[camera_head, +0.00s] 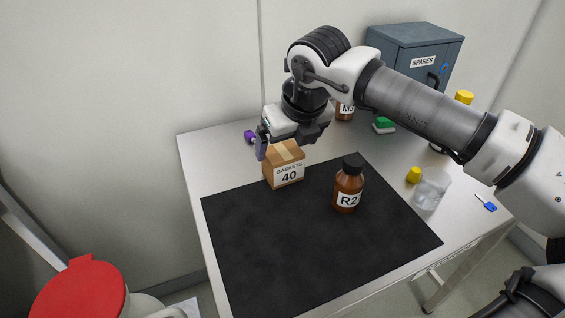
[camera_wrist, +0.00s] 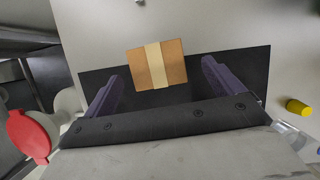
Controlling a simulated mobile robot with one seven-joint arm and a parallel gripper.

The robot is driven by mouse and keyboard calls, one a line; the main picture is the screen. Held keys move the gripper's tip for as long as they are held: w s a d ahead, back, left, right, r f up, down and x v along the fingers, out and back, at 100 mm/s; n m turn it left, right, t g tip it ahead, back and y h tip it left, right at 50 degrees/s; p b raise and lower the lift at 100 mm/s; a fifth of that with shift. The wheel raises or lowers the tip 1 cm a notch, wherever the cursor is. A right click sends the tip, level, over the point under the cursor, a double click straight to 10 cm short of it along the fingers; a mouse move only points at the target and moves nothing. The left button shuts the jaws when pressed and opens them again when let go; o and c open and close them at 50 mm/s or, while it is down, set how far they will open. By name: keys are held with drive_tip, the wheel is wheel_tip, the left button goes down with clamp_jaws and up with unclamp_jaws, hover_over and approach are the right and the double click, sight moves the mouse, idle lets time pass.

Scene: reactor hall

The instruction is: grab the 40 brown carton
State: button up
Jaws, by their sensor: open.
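The brown carton (camera_head: 285,166), labelled "GASKETS 40", stands upright at the back edge of the black mat (camera_head: 290,245). In the wrist view the carton's top (camera_wrist: 157,64), with a pale tape strip, lies ahead of and between the two purple fingers. My gripper (camera_head: 268,150) is just above and behind the carton in the head view. One purple finger shows there at the carton's upper left; the other is hidden. In the wrist view my gripper (camera_wrist: 160,88) is open and empty. I cannot tell the exact height gap to the carton.
A brown bottle "R2" (camera_head: 348,188) stands on the mat to the carton's right. A clear beaker (camera_head: 432,188), yellow cap (camera_head: 413,174), blue-tagged key (camera_head: 487,204) and green-topped block (camera_head: 384,124) lie farther right. A grey "SPARES" cabinet (camera_head: 412,52) stands at the back. The front mat is clear.

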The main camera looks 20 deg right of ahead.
sight(283, 151)
drive_tip(key=x, duration=0.6)
drive_tip(key=shift+w+a+f, duration=0.1)
drive_tip(key=shift+a+f, duration=0.1)
drive_tip(key=shift+a, duration=0.05)
drive_tip(key=shift+c, duration=0.2)
drive_tip(key=c, duration=1.1)
drive_tip(key=shift+r+p, duration=0.2)
drive_tip(key=shift+p, duration=0.15)
